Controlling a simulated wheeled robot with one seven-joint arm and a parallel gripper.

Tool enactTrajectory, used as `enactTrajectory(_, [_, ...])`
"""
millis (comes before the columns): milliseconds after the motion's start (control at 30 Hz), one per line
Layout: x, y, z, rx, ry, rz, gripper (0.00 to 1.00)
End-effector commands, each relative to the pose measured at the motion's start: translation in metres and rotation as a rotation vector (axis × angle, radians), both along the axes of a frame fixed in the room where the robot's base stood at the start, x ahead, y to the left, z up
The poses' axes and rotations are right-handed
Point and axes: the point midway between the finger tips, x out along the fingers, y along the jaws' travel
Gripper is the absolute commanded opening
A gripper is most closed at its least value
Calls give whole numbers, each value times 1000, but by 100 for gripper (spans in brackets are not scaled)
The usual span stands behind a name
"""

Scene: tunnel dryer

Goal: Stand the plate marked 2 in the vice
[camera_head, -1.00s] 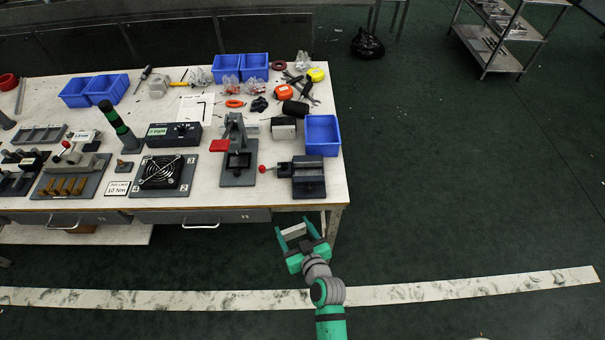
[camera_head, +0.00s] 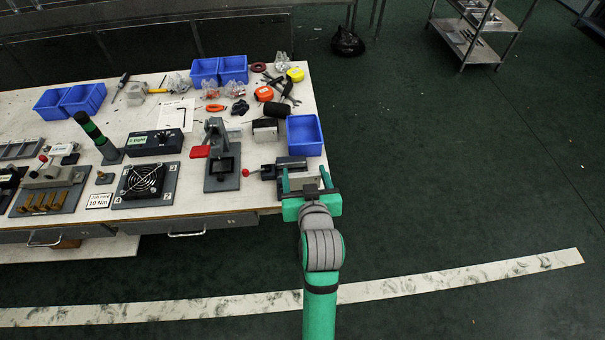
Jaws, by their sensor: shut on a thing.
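My gripper (camera_head: 307,184) is shut on a small grey plate (camera_head: 305,185), seen between its green fingers. The number on the plate is not readable. My gripper is at the bench's front right edge, in front of and partly over the dark grey vice (camera_head: 291,162). The vice has a red-knobbed handle (camera_head: 246,172) on its left. My gripper hides much of the vice's front and jaws, so I cannot tell whether the plate touches it.
A blue bin (camera_head: 304,135) stands right behind the vice. A lever press (camera_head: 220,160) with a red part stands to its left, and a fan on a base (camera_head: 145,182) further left. A small grey-topped block (camera_head: 265,130) lies behind. The floor right of the bench is clear.

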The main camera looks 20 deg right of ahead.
Motion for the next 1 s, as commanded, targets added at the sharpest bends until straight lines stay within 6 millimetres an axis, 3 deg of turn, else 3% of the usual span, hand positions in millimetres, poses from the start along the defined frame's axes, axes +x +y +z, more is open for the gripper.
enactTrajectory(100, [1,0,14,-1,-2,-7,38])
enactTrajectory(233, [15,0,10,1,1,-8,38])
enactTrajectory(600, [93,-2,-25,0,1,-4,38])
enactTrajectory(800, [119,-5,-60,0,4,-7,38])
enactTrajectory(1000, [133,-6,-76,0,1,-8,38])
